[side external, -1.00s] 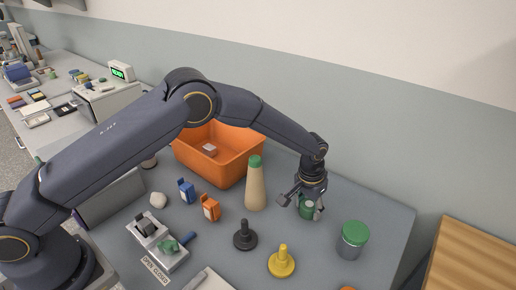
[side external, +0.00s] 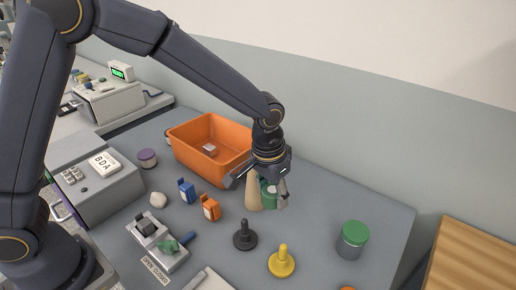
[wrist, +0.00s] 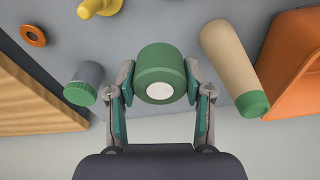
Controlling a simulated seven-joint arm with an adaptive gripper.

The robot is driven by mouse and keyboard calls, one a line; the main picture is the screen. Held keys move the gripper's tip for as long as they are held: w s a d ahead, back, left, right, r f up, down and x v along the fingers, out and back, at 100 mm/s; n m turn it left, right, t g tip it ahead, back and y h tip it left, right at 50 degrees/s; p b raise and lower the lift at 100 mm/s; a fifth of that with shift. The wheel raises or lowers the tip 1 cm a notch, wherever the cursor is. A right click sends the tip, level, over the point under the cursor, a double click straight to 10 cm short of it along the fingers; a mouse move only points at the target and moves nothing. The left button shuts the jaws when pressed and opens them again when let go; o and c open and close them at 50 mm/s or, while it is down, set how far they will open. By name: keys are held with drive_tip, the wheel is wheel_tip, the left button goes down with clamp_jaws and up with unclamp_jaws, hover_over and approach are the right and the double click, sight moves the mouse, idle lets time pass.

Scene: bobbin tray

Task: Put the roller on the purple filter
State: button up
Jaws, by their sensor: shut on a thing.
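My gripper (side external: 270,200) is shut on a green cylinder with a white round end, which I take to be the roller (wrist: 160,72). In the wrist view the fingers (wrist: 160,80) press on its two sides. In the side view the roller (side external: 268,192) is partly hidden by the fingers and overlaps the tan bottle. The purple filter (side external: 147,155), a short round piece with a purple top and greyish side, stands on the table at the left, beside the orange bin and well away from my gripper. It is not in the wrist view.
An orange bin (side external: 180,135) stands between my gripper and the purple filter. A tan bottle with a green cap (wrist: 228,60) is close by. A green-lidded jar (side external: 352,240), a black knob (side external: 245,237) and a yellow knob (side external: 282,263) stand to the right and front.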

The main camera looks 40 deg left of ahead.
drive_tip(key=shift+s+a+r, duration=0.15)
drive_tip(key=shift+s, duration=0.25)
drive_tip(key=shift+s+a+r, duration=0.1)
drive_tip(key=shift+s+a, duration=0.05)
drive_tip(key=shift+s, duration=0.2)
drive_tip(key=s+a+r+n, duration=0.2)
drive_tip(key=a+n, duration=0.6)
drive_tip(key=a, duration=1.2)
drive_tip(key=s+a+r+n, duration=0.1)
drive_tip(key=s+a+n, duration=0.2)
drive_tip(key=a, duration=0.4)
drive_tip(key=s+a+r+n+y, duration=0.1)
drive_tip(key=s+a+n, duration=0.2)
drive_tip(key=s+a, duration=0.2)
drive_tip(key=s+a+r+n+g, duration=0.1)
drive_tip(key=s+a+n, duration=0.2)
drive_tip(key=a, duration=0.6)
drive_tip(key=shift+s+r+y, duration=0.2)
drive_tip(key=shift+s+y, duration=0.1)
drive_tip(key=shift+s, duration=0.2)
drive_tip(key=w+a+f, duration=0.4)
drive_tip(key=w+a, duration=0.1)
drive_tip(key=w, duration=0.2)
hover_over(145, 153)
drive_tip(key=f, duration=0.5)
drive_tip(key=shift+s+d, duration=0.3)
drive_tip(key=shift+d, duration=0.1)
drive_tip(key=shift+w+a+f, duration=0.2)
drive_tip(key=shift+w+f, duration=0.1)
drive_tip(key=shift+f, duration=1.65)
